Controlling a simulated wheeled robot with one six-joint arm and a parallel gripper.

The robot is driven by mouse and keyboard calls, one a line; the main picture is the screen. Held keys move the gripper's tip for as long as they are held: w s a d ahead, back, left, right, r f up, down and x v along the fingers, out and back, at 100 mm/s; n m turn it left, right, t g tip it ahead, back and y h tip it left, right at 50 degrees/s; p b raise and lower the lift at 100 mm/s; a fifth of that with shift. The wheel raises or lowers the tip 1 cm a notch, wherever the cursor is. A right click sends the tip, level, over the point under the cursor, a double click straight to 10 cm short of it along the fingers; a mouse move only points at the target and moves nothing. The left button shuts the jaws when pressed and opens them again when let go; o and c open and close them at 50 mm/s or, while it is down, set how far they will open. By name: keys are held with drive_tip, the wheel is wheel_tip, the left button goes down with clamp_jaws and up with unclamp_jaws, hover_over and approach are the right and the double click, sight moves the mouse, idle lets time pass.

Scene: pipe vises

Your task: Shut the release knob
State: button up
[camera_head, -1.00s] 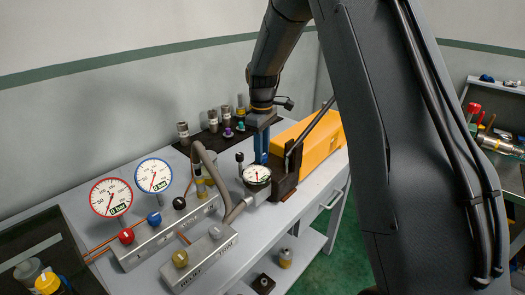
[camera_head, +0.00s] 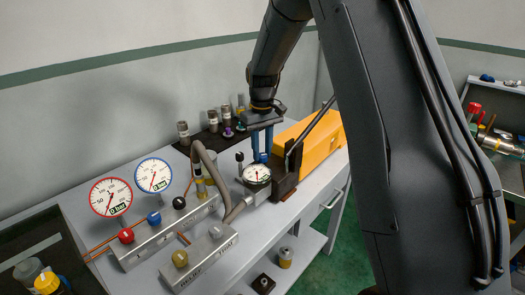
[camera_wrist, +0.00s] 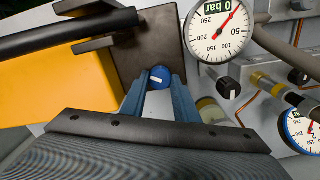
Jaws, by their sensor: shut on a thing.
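The release knob (camera_wrist: 160,77) is a small round blue knob with a white mark, beside the dark block of the yellow pump (camera_wrist: 60,85). In the wrist view it sits between my gripper's (camera_wrist: 159,82) two blue fingertips, which are shut on it. In the head view my gripper (camera_head: 262,155) points down at the block, behind the pump's round gauge (camera_head: 257,174). The knob shows only as a small blue spot between the fingers there. The gauge, also in the wrist view (camera_wrist: 219,33), reads about 0 bar.
The pump's black lever (camera_head: 312,132) slants up right of my fingers. A grey hose (camera_head: 205,163) and a black knob (camera_wrist: 228,87) are close by. Two manifolds with coloured knobs and two dial gauges (camera_head: 111,197) stand at left. Several fittings stand on a dark mat behind.

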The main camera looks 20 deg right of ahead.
sight(262, 155)
drive_tip(key=m, duration=0.5)
drive_tip(key=shift+w+r+m, duration=0.1)
drive_tip(key=shift+m, duration=0.2)
drive_tip(key=m, duration=0.5)
drive_tip(key=shift+m, duration=0.3)
drive_tip(key=o, duration=1.1)
drive_tip(key=shift+c, duration=0.2)
drive_tip(key=shift+r+b, duration=1.25)
drive_tip(key=shift+r, duration=2.65)
drive_tip(key=s+f+n, duration=0.4)
drive_tip(key=s, duration=1)
drive_tip(key=s+f+n+t, duration=0.1)
drive_tip(key=s+f+n, duration=0.3)
drive_tip(key=s, duration=1)
drive_tip(key=shift+f, duration=0.65)
